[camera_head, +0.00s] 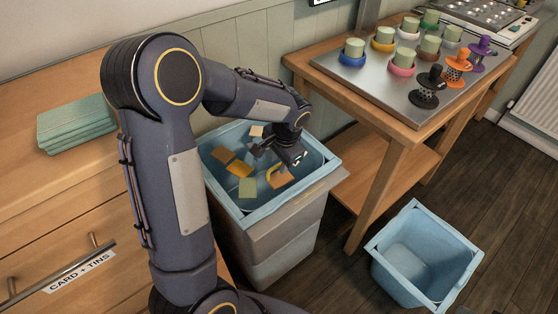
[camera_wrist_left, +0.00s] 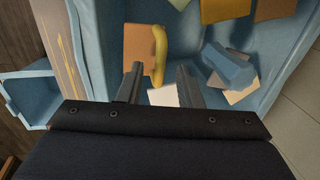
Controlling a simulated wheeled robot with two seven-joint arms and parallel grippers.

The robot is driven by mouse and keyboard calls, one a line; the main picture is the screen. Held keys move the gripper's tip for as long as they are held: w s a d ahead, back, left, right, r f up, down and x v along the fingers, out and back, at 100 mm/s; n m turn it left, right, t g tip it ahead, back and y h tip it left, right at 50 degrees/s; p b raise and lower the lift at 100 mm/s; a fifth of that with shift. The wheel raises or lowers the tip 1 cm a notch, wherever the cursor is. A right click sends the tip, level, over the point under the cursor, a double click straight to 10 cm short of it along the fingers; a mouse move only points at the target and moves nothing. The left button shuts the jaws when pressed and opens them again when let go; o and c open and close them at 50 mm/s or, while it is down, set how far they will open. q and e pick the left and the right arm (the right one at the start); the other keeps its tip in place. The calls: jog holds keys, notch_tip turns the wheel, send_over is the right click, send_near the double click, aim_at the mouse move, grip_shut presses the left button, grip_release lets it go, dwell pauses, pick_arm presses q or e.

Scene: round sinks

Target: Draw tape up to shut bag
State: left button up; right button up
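A light-blue bag (camera_head: 258,212) lines a tall grey bin, its mouth wide open. Coloured scraps lie inside. A yellow curved strip (camera_head: 272,172), possibly the tape, is inside the bag mouth beside an orange-brown scrap. My left gripper (camera_head: 281,160) is over the bag mouth, close to this strip. In the left wrist view, the left gripper's fingers (camera_wrist_left: 158,72) are apart, and the lower end of the yellow strip (camera_wrist_left: 159,48) shows between them. I cannot tell whether they touch it. My right gripper is in neither view.
An empty blue bin (camera_head: 424,255) stands on the floor at right. A wooden table (camera_head: 400,130) with a metal tray of cups is behind it. A wooden counter (camera_head: 60,185) with folded green cloths (camera_head: 75,124) is at left. The bin stands between counter and table.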

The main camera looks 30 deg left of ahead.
aim_at(279, 166)
pick_arm(q)
grip_shut()
dwell(0.3)
notch_tip(279, 166, up, 7)
jog(key=p, duration=0.5)
jog(key=shift+f, duration=0.1)
grip_release()
